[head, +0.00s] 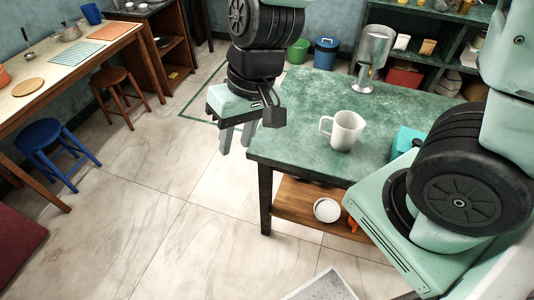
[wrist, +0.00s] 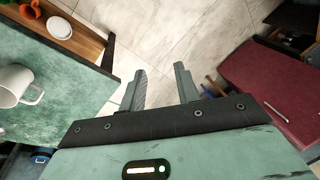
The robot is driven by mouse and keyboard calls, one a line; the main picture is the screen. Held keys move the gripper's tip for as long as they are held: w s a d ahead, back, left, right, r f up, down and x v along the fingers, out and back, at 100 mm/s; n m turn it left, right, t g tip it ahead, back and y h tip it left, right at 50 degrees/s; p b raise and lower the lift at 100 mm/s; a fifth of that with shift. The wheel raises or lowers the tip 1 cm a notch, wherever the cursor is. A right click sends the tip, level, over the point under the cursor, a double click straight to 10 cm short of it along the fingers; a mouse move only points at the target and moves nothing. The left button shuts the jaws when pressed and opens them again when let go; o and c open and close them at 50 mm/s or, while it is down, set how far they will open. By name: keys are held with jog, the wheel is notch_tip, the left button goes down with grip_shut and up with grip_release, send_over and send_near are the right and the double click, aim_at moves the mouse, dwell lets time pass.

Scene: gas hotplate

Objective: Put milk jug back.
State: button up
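The white milk jug (head: 347,131) stands upright on the green tabletop (head: 300,100), near its front edge, with its handle to the left. In the wrist view the jug (wrist: 12,86) shows at the left edge, partly cut off. My gripper (head: 235,140) is to the left of the jug, just beyond the table's left edge, fingers pointing down. In the wrist view the fingers (wrist: 160,84) are apart with only floor between them. Nothing is held.
A metal dispenser (head: 373,55) stands at the table's back, and a teal box (head: 406,142) sits right of the jug. A white dish (head: 327,210) is on the wooden shelf below. Green shelving (head: 428,45) stands behind.

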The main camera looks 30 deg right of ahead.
jog(key=s+r+n+h, duration=0.2)
jog(key=s+r+n, duration=0.2)
jog(key=s, duration=0.5)
jog(key=shift+s+n+g, duration=0.3)
jog(key=shift+s+n, duration=0.1)
jog(key=shift+n, duration=0.8)
notch_tip(320, 180, down, 3)
jog(key=b, duration=0.3)
